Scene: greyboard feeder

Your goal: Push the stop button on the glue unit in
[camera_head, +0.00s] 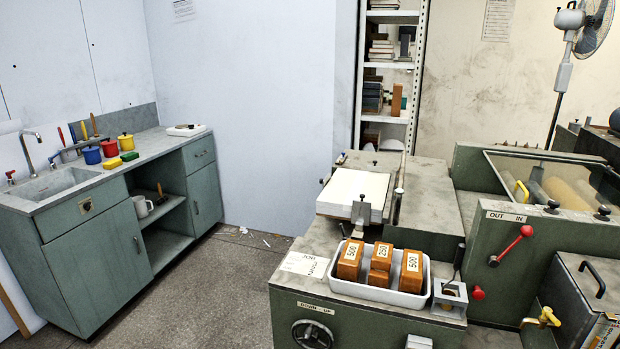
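The green machine with rollers under a clear cover, which looks like the glue unit (550,232), stands at the right and runs out of the picture. Its near face has an "OUT IN" label (507,216) and a lever with a red ball (526,231). A round red knob or button (477,293) shows lower down, between this machine and the feeder. I cannot tell whether it is the stop button, and no stop label is readable. Neither of my grippers is in view.
The greyboard feeder (380,326) stands in front, carrying a board stack (354,190) and a white tray (340,284) of numbered wooden blocks. A dark box (578,290) sits at the lower right. Open floor (235,290) lies left, before the sink cabinet (100,250).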

